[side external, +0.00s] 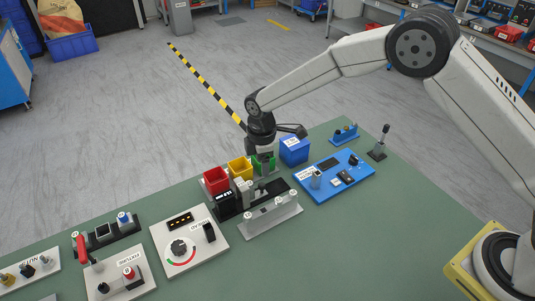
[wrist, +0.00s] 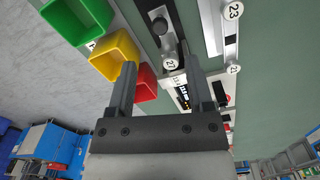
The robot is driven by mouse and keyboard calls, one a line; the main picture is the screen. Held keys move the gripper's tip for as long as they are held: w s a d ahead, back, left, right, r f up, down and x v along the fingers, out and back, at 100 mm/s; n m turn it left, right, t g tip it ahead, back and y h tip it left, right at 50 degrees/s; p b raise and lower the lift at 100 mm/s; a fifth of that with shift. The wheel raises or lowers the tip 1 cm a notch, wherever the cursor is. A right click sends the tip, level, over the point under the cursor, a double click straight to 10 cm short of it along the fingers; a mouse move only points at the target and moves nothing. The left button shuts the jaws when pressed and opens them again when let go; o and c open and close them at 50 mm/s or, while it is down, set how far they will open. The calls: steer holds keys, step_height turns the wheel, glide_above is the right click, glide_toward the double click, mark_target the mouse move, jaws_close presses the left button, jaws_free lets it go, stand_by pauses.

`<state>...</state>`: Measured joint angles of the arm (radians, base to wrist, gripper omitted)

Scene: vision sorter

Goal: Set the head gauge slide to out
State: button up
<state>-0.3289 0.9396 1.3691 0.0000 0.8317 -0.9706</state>
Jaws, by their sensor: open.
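A black slide unit (side external: 226,207) with grey upright blocks (side external: 243,189) stands in front of the coloured bins in the side view. I cannot read a label naming the head gauge slide.
Red (side external: 216,180), yellow (side external: 240,168) and green (side external: 271,165) bins stand behind the unit. A grey rail fixture (side external: 270,217) lies in front. A blue panel (side external: 335,179) and blue box (side external: 294,150) are right; a white dial panel (side external: 190,245) is left.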

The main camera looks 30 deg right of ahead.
mark_target(262, 185)
steer(key=shift+a+f, duration=0.1)
steer(key=shift+f, duration=0.15)
steer(key=shift+f, duration=3.75)
jaws_close()
